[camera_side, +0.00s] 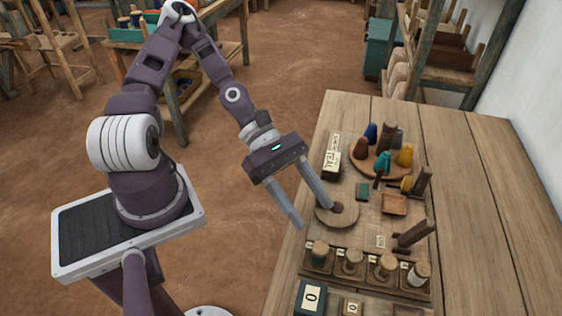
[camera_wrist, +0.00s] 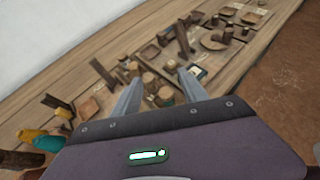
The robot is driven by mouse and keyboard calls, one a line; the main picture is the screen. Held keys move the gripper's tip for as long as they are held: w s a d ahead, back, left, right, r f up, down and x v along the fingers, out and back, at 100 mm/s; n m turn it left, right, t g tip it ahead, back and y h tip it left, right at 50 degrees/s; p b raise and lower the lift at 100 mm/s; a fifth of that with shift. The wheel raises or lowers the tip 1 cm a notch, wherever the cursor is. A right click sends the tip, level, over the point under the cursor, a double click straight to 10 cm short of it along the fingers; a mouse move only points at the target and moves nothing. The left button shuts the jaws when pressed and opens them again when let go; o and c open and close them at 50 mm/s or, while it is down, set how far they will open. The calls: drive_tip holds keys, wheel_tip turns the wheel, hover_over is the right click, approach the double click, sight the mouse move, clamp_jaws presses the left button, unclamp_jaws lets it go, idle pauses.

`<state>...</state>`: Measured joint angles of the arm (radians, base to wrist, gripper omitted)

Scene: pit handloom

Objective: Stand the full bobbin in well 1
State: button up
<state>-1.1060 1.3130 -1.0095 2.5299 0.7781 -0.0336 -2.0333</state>
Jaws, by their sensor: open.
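My gripper (camera_side: 313,214) is open and empty, its two fingers spread above the near left side of the work board, by a round wooden disc (camera_side: 337,216) with a dark centre. A row of short bobbin-like pieces stands upright in the wells along the board's front. The well labels are too small to read surely. In the wrist view, my gripper (camera_wrist: 160,77) points toward this row, with a teal-wound bobbin (camera_wrist: 166,95) between the fingers' lines.
A round tray (camera_side: 357,162) of coloured cones stands behind, with a labelled box (camera_side: 331,160) beside it. A dark box (camera_side: 309,298) marked 0 stands in front. The table's right side (camera_side: 480,210) is clear.

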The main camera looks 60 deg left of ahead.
drive_tip(key=s+a+f+m+g+y, duration=0.2)
drive_tip(key=s+a+f+m+y, duration=0.1)
drive_tip(key=f+m+y, duration=0.1)
drive_tip(key=a+r+m+y, duration=0.4)
drive_tip(key=a+m+y, duration=0.35)
drive_tip(key=a, duration=0.25)
drive_tip(key=s+d+r+m+t, duration=0.1)
drive_tip(key=s+r+m+t, duration=0.1)
drive_tip(key=r, duration=0.7)
drive_tip(key=s+d+r+m+t, duration=0.2)
drive_tip(key=s+r+m+t, duration=0.1)
drive_tip(key=r+m, duration=0.3)
drive_tip(key=v, duration=0.3)
drive_tip(key=shift+d, duration=0.2)
drive_tip(key=shift+w+y, duration=0.1)
drive_tip(key=shift+y, duration=0.15)
